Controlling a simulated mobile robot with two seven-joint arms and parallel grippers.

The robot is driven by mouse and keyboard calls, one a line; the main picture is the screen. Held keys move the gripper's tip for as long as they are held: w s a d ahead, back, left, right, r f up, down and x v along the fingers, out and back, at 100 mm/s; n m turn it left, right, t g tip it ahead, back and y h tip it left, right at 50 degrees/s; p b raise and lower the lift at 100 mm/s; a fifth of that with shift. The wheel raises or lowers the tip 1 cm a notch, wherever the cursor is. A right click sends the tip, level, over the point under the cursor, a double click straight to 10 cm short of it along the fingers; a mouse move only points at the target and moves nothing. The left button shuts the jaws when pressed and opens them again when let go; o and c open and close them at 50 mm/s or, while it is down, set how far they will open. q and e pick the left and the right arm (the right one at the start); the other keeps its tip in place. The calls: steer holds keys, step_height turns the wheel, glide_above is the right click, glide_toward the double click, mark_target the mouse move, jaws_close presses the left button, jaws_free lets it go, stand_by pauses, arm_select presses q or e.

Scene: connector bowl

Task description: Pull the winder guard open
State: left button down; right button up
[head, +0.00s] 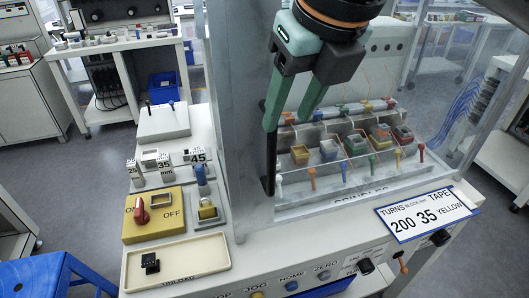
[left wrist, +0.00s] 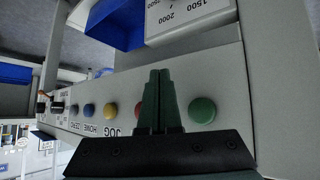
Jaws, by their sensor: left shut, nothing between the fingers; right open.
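The winder guard (head: 236,80) is a clear, hazy panel on the white winder bench in the head view. A dark upright bar (head: 270,160), seemingly its handle, stands at its front left. My right gripper (head: 291,122) comes down from the top with its green fingers spread. Its left finger overlaps the top of the bar; I cannot tell whether they touch. The other finger is to the right of the bar. My left gripper (left wrist: 160,75) is shut and empty in the left wrist view, before the button panel. It is not visible in the head view.
Several coloured spindles and blocks (head: 345,150) show through the guard. A sign (head: 428,214) reads 200, 35, yellow. A red switch (head: 140,214) and a cream tray (head: 205,254) are at left. A green button (left wrist: 202,110) is beside my left fingers.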

mark_target(275, 149)
steer(key=x, duration=1.1)
steer(key=shift+f, duration=0.35)
jaws_close()
stand_by(0.8)
